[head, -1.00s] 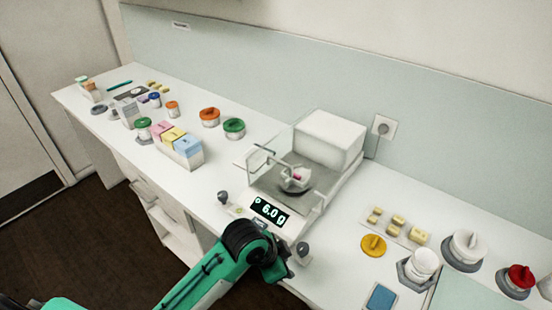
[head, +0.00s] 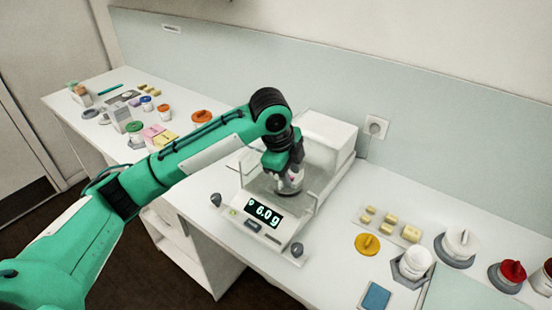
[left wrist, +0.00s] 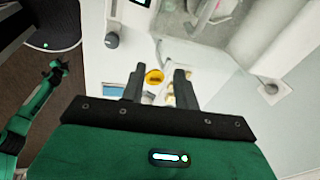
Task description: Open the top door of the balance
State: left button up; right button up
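The balance (head: 283,231) stands on the bench and its display reads 6.0 g. Its clear weighing chamber is behind the display, and part of the balance also shows at the top of the left wrist view (left wrist: 190,18). My left gripper (head: 289,188) points down over the chamber. In the left wrist view its two fingers (left wrist: 159,86) are apart with nothing between them. The arm and gripper hide much of the chamber top, so I cannot tell how the top door stands or whether I touch it. My right gripper (left wrist: 55,70) appears small at the left of the wrist view; its fingers are unclear.
A white block-like housing (head: 328,136) rises behind the chamber. Right of the balance are a yellow cap (head: 367,244), small yellow blocks, a white-capped jar (head: 414,263) and a blue pad (head: 376,296). Jars and coloured boxes (head: 154,133) stand to the left, partly behind my arm.

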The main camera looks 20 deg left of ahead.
pick_arm(q)
jog(key=w+a+r+m+y, duration=0.1)
jog(key=w+a+r, duration=0.15)
jog(key=r, duration=0.35)
jog(key=w+a+r+m, duration=0.1)
jog(key=a+r, duration=0.3)
jog(key=r, duration=0.1)
jog(key=p+x, duration=0.2)
jog(key=x, duration=0.4)
jog(key=p+x, duration=0.2)
jog(key=x, duration=0.4)
jog(key=shift+s+d, duration=0.1)
jog(key=shift+s, duration=0.15)
jog(key=shift+w+f, duration=0.1)
jog(key=shift+f, duration=0.55)
grip_shut()
